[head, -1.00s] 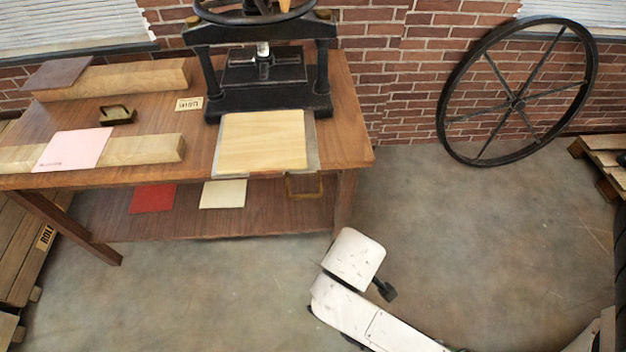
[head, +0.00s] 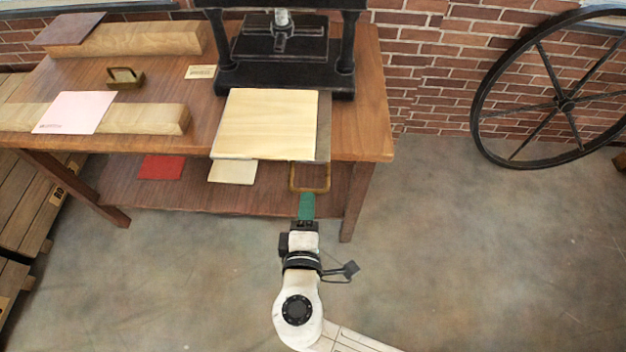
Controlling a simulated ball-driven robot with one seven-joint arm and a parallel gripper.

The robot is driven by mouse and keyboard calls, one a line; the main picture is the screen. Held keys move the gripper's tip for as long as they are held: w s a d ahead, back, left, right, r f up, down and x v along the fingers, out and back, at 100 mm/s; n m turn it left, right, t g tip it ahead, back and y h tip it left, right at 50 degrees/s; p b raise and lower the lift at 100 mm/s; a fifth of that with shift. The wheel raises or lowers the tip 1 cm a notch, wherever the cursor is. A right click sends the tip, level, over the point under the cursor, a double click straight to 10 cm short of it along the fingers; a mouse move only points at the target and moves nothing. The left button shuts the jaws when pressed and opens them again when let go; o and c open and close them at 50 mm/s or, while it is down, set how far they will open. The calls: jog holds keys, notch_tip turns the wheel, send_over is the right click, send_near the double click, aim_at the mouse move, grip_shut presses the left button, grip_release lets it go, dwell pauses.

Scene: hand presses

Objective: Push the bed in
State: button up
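The black hand press (head: 285,55) stands at the table's right end. Its flat bed (head: 323,140) is drawn out toward me, reaching the table's front edge, with a pale wooden board (head: 268,124) lying on it. A brass loop handle (head: 310,188) shows below the bed's front edge. My gripper (head: 306,197), with green fingers, is just in front of the handle, its tips close to the lower bar. Whether they touch it, and whether the fingers are apart, I cannot tell.
The wooden table (head: 360,130) also carries timber beams (head: 150,119), a pink sheet (head: 75,112) and a small brass-handled block (head: 126,78). Red (head: 161,167) and cream (head: 232,171) sheets lie on the lower shelf. A large spoked wheel (head: 566,103) leans on the brick wall. Floor to the right is clear.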

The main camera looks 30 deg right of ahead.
jog(key=x, duration=0.7)
jog(key=shift+w+d, duration=0.2)
jog(key=shift+w, duration=0.05)
jog(key=shift+f, duration=0.1)
grip_shut()
